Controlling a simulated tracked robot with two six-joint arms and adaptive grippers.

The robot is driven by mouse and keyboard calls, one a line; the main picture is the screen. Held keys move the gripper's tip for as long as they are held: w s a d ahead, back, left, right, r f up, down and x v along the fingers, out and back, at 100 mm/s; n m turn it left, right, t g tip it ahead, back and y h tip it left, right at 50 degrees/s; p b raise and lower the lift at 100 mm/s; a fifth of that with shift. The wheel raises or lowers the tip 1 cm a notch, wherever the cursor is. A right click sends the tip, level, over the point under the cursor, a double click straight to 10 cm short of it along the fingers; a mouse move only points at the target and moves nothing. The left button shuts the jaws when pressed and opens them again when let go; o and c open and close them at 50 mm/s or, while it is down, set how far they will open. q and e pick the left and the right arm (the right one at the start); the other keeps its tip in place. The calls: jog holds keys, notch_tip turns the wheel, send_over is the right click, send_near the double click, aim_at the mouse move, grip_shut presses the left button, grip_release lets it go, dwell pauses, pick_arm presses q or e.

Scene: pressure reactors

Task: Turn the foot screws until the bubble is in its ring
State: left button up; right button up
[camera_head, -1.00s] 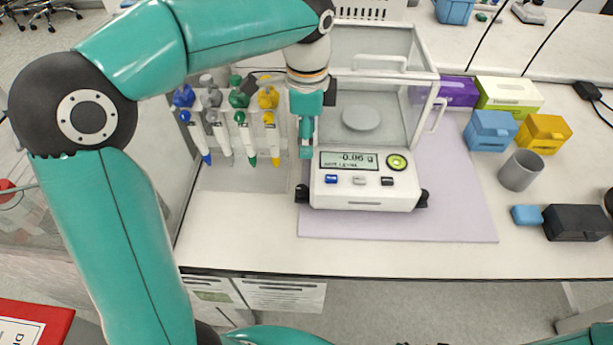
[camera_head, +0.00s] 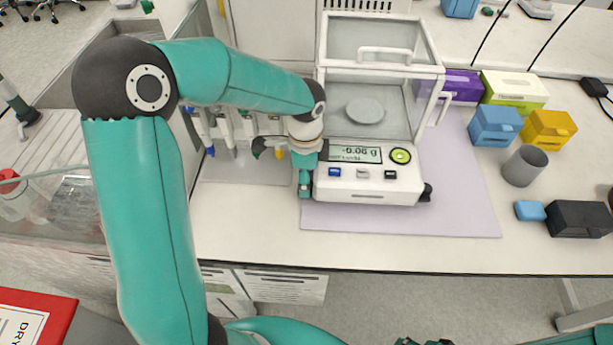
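The white balance (camera_head: 368,182) stands on a lilac mat, its display reading about -0.06 g. The round green bubble level (camera_head: 400,156) is on its front panel at the right; the bubble's place in the ring is too small to tell. The right foot screw (camera_head: 426,192) is a black knob at the front right corner, with nothing touching it. My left gripper (camera_head: 305,187) points down at the front left corner and hides the left foot screw. I cannot tell whether its fingers touch or grip the screw. Only small dark and teal bits of my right gripper (camera_head: 424,341) show at the bottom edge.
Pipettes on a stand (camera_head: 230,125) are close behind and left of my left gripper. Blue (camera_head: 495,126) and yellow (camera_head: 549,130) boxes, a grey cup (camera_head: 525,165) and a black box (camera_head: 578,219) stand right. The lilac mat (camera_head: 460,205) is clear right of the balance.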

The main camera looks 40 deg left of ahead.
pick_arm(q)
grip_shut()
jog(key=shift+m, duration=0.8)
grip_release()
notch_tip(320, 180, up, 12)
dwell(0.5)
